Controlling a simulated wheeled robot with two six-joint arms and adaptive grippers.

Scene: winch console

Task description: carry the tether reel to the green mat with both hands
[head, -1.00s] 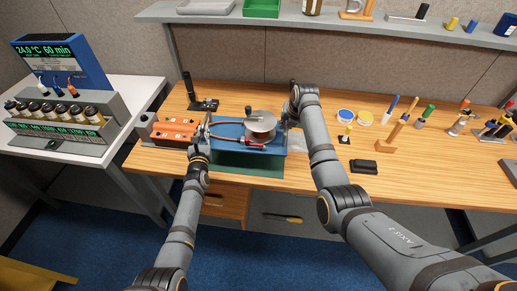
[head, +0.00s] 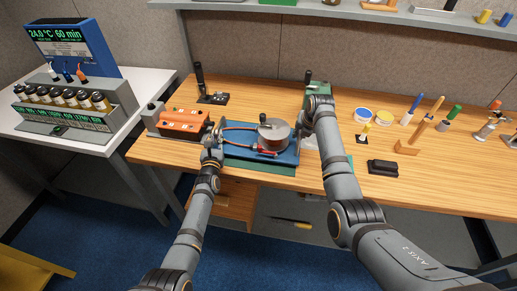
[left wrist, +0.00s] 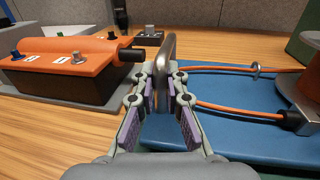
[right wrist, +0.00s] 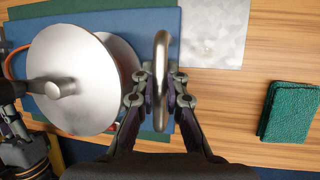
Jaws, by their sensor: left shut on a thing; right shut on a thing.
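The tether reel has a blue base (head: 232,153), a silver drum (head: 273,136) with a dark knob, and an orange cable. A metal handle stands at each end. The green mat (head: 262,167) shows as a strip beneath the base's front edge; the base hides the rest. I cannot tell whether the base touches it. My left gripper (head: 212,138) is shut on the left handle (left wrist: 169,45). My right gripper (head: 303,127) is shut on the right handle (right wrist: 161,80), partly hidden by its arm in the head view. The reel looks level.
An orange box (head: 185,121) stands close left of the reel. A green box (head: 319,97) stands behind my right gripper. A dark block (head: 383,167), two round tubs (head: 364,114) and several hand tools are to the right. A shelf (head: 350,12) runs above the back.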

